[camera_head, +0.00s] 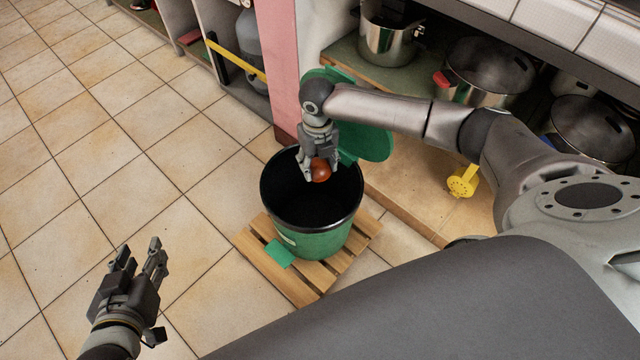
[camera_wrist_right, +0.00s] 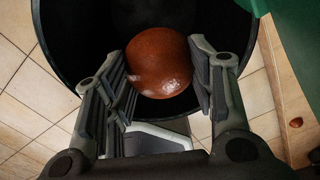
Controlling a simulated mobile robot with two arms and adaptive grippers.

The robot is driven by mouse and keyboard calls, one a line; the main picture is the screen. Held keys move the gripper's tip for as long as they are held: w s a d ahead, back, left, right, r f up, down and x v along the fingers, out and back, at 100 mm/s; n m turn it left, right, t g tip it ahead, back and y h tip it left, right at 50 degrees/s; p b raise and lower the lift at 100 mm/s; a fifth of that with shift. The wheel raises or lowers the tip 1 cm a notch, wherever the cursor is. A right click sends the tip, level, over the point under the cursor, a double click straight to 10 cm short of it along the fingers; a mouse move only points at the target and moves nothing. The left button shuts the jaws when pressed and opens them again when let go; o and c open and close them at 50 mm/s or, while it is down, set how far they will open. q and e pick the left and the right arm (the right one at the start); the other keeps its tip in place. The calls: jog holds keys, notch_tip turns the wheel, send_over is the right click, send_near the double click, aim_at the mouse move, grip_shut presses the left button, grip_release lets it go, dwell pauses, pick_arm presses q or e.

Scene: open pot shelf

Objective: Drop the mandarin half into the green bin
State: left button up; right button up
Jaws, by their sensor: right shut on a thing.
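The mandarin half (camera_head: 320,170) is a reddish-orange rounded piece held between the fingers of my right gripper (camera_head: 313,172). It also shows in the right wrist view (camera_wrist_right: 159,62), between the two fingers of the right gripper (camera_wrist_right: 160,80). The green bin (camera_head: 322,244) stands open, with a black inside and rim. The right gripper and the mandarin half are over the bin's opening. In the wrist view the bin's dark inside (camera_wrist_right: 75,35) is behind the fruit. My left gripper (camera_head: 140,250) is open and empty, over the floor at the lower left.
The bin stands on a wooden slatted pallet (camera_head: 300,290). Its green lid (camera_head: 370,142) is behind it. A pot shelf (camera_head: 350,75) with a steel pot (camera_head: 388,40) and several lidded pans is at the right. The tiled floor at left is clear.

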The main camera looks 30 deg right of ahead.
jog(key=o, duration=1.3)
jog(key=shift+r, duration=0.1)
notch_tip(320, 180, up, 12)
